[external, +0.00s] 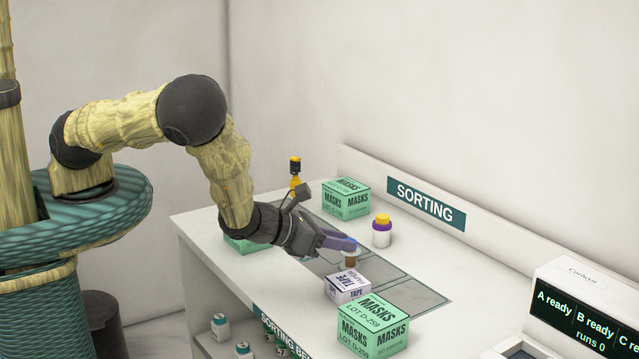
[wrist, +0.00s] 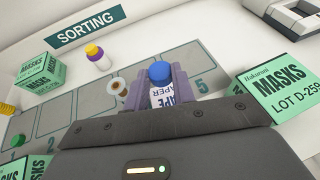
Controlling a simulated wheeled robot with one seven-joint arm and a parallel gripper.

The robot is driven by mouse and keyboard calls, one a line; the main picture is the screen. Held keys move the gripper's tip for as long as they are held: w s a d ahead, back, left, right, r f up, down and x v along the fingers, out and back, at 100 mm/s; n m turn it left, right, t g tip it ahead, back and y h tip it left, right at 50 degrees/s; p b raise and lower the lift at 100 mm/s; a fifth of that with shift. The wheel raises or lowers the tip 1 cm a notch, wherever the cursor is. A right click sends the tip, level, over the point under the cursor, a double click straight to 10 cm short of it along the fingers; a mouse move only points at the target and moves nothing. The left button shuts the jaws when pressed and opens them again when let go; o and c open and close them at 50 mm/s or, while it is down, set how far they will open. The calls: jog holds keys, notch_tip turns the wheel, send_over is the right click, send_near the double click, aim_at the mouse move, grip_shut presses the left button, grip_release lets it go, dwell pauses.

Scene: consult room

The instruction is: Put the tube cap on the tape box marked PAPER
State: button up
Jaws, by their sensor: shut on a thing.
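The tube cap (wrist: 160,72) is blue and round. It sits between the fingers of my gripper (wrist: 154,84) in the wrist view, and the gripper is shut on it. In the external view my gripper (external: 340,243) is above the mat, with a gap down to the box below. The white tape box (external: 347,287) has TAPE and PAPER printed in dark blue. It stands on the bench just below the fingers. In the wrist view the tape box (wrist: 164,97) shows between the fingers, partly hidden by the cap and gripper.
A brown-and-white spool (wrist: 117,87) stands close beside the left finger. A green MASKS box (external: 373,325) stands near the tape box in front; another MASKS box (external: 346,197) stands behind. A yellow-capped bottle (external: 382,231) stands farther back. The numbered mat (external: 412,298) has bare room.

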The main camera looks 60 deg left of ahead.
aim_at(337, 282)
jog(key=shift+f, duration=1.4)
jog(key=shift+f+p, duration=0.65)
jog(key=shift+f, duration=1.45)
jog(key=shift+f, duration=0.15)
jog(key=o, duration=0.9)
